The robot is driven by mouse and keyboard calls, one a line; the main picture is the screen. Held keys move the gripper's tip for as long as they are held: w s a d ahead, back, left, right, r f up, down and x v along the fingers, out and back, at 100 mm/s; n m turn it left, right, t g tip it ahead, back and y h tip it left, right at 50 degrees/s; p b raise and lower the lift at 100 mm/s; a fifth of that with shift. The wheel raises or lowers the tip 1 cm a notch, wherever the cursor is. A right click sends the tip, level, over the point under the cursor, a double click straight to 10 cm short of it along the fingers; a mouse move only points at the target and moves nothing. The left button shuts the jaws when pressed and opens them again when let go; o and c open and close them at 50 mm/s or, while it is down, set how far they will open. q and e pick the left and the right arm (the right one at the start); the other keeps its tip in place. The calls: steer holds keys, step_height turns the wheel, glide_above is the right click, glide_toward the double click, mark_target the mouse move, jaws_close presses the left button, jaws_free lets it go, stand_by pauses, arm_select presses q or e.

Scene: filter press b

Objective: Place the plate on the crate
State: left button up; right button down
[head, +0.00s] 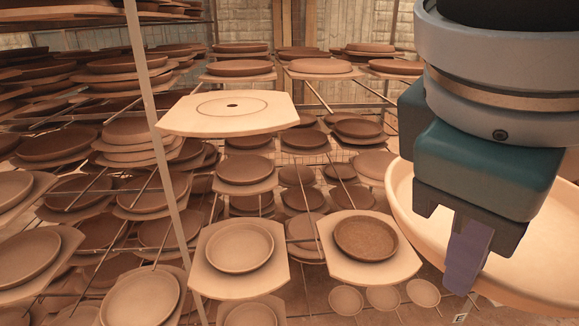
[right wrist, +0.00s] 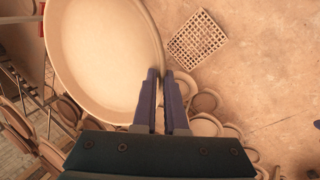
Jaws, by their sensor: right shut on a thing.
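A large pale clay plate (head: 415,205) is at the right of the head view, partly hidden behind my right arm. In the right wrist view the plate (right wrist: 98,50) fills the upper left, its rim running between the fingers. My right gripper (right wrist: 162,75) is shut on that rim; in the head view the gripper (head: 466,262) shows over the plate's edge. A pale, square, gridded thing that looks like the crate (right wrist: 198,40) lies on the floor to the right of the plate in the right wrist view, apart from it. My left gripper is out of view.
Racks of clay plates on boards fill the head view; one board (head: 225,115) juts out at upper left, and a metal post (head: 158,140) stands at the left. Several smaller plates (right wrist: 205,101) lie near the fingers in the right wrist view. The floor (right wrist: 270,85) at right is mostly bare.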

steer(key=w+d+f+n+y+b, duration=0.1)
steer(key=f+n+b, duration=0.4)
steer(key=f+b, duration=2.1)
steer(key=w+d+f+n+t+y+b, duration=0.1)
steer(key=w+f+n+b, duration=0.3)
steer(key=f+b, duration=2.2)
steer(key=w+d+f+n+y+b, duration=0.2)
steer(key=f+n+b, duration=0.5)
steer(key=f+b, duration=1.9)
steer(key=shift+w+d+f+t+y+b, duration=0.1)
steer(key=shift+d+f+t+y+b, duration=0.15)
steer(key=shift+f, duration=3.95)
steer(key=shift+w+f+t+y+b, duration=0.1)
steer(key=shift+f+y, duration=0.25)
steer(key=shift+f, duration=3.85)
step_height(320, 180, down, 4)
steer(key=b, duration=0.3)
steer(key=shift+f, duration=0.1)
steer(key=shift+s, duration=0.1)
steer(key=c, duration=1.2)
jaws_free()
steer(key=shift+c, duration=0.2)
